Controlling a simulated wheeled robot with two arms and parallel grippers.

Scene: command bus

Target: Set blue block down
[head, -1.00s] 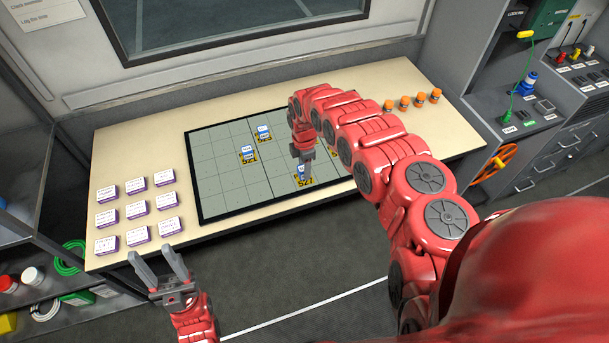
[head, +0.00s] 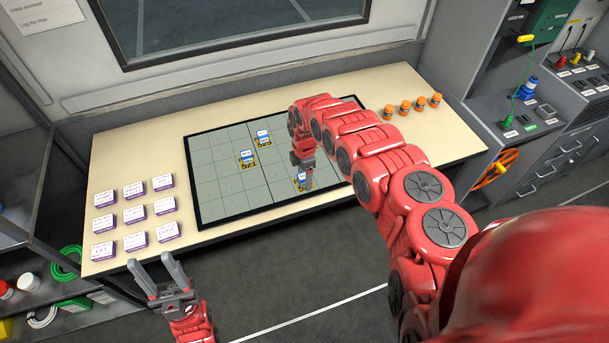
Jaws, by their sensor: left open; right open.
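A blue block with a white top (head: 302,178) stands on a yellow marker near the front edge of the grid board (head: 222,208). My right gripper (head: 303,172) is right above and around this block, pointing down, with its jaws open; the gripper partly hides the block. Two more blue blocks with white tops sit on yellow markers further back, one at the left (head: 246,156) and one behind it (head: 263,136). My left gripper (head: 157,268) is open and empty in front of the table's front left edge.
Several white-topped purple blocks (head: 133,189) stand in rows on the table's left side. Several orange-capped pieces (head: 404,107) stand at the back right. My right arm covers the board's right part. The table (head: 110,150) is clear at its back left.

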